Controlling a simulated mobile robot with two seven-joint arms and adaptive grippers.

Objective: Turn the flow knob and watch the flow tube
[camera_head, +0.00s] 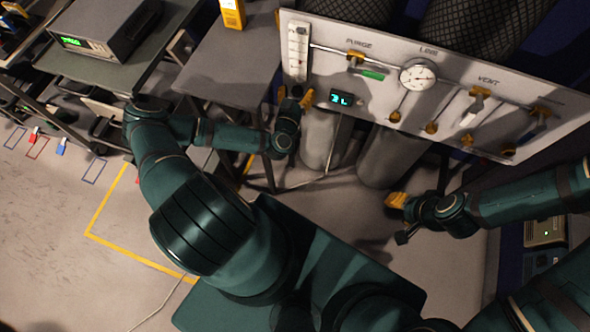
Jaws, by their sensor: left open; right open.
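A grey-white panel (330,28) stands tilted in the picture at the upper right. The flow tube (298,52), a pale upright gauge with scale marks, is at the panel's left end. My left gripper (294,98) is open at the panel's lower left corner, just below the flow tube. Its orange fingertips cover the spot under the tube, so I cannot make out the flow knob or tell whether the fingers touch it. My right gripper (396,203) is open and empty, low in front of the grey cylinders and apart from the panel.
A bench with an instrument (105,28) is at the upper left.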

